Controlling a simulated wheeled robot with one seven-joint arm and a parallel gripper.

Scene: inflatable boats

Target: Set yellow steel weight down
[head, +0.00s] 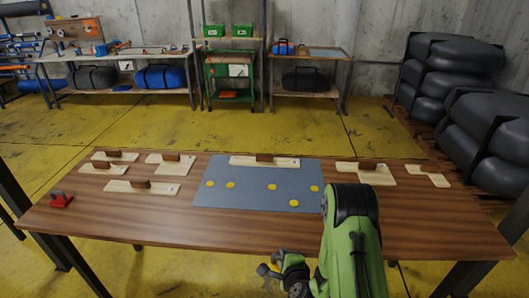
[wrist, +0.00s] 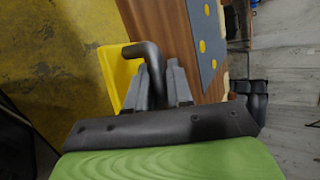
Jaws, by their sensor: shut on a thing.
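The yellow steel weight (wrist: 114,78) shows at the left of the wrist view, with a bent dark handle (wrist: 146,53). My gripper (wrist: 160,82) is shut on that handle; the fingers hide part of it. The weight appears beside the wooden table's edge (wrist: 158,22), with yellow floor behind it; I cannot tell its height. I do not see the weight in the head view, where my green arm stands at the table's front edge. A blue-grey mat (head: 250,193) with several yellow discs (head: 273,187) lies on the table (head: 150,225).
Several pale boards with brown handles, such as one at the front left (head: 141,187), lie around the mat, one across its back edge. A red weight (head: 61,200) stands at the table's left end. The table's front strip is clear. Black rolled boats (head: 455,65) are stacked behind right.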

